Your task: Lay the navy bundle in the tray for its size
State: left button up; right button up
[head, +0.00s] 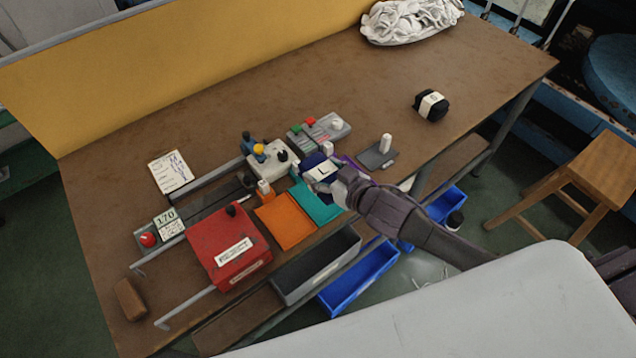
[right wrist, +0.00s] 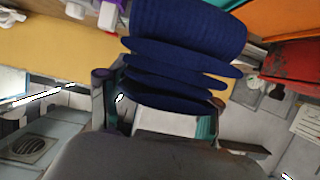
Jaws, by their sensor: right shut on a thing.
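The navy bundle (head: 313,161) has a pale band and sits in my right gripper (head: 335,179) above the row of trays. In the right wrist view the folded navy bundle (right wrist: 185,55) fills the space between the fingers, and its pale band shows below the folds. My right gripper is shut on it. The teal tray (head: 325,212) lies under and beside the gripper, partly hidden. The orange tray (head: 285,222) lies to its left, and a purple tray (head: 352,161) shows only partly behind the gripper. My left gripper is not in view.
A red machine box (head: 228,247) stands left of the orange tray. A dark bundle with a white band (head: 431,105) lies on the clear right part of the table. A grey plate with a white cylinder (head: 377,156) is nearby. Grey (head: 318,268) and blue (head: 357,282) bins sit below the front edge.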

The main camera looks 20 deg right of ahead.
jog(key=shift+a+f, duration=0.45)
jog(key=shift+a, duration=0.25)
jog(key=shift+f, duration=2)
jog(key=shift+f, duration=0.15)
jog(key=o, duration=1.2)
